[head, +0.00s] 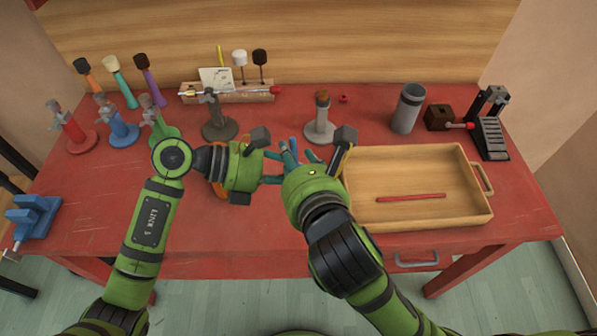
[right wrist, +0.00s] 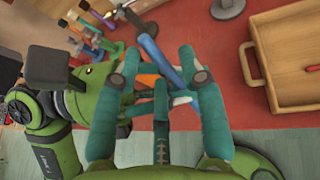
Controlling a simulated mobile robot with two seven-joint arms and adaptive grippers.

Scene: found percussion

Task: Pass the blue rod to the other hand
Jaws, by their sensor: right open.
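The blue rod (right wrist: 149,48) slants between the fingers of my right gripper (right wrist: 158,65) in the right wrist view. Part of the rod is hidden behind a finger. In the head view only a small piece of the blue rod (head: 293,146) shows between the two grippers. My left gripper (head: 273,167) points right, with its teal fingers at the rod; they appear closed on it, though the contact is largely hidden. My right gripper (head: 288,156) is open, its fingers spread on either side of the rod without clear contact.
A wooden tray (head: 418,216) with a red rod (head: 410,197) lies right of my right gripper. Several stands with clamps are at the left, and a grey stand (head: 320,127) is behind the grippers. A grey cylinder (head: 407,108) stands behind the tray.

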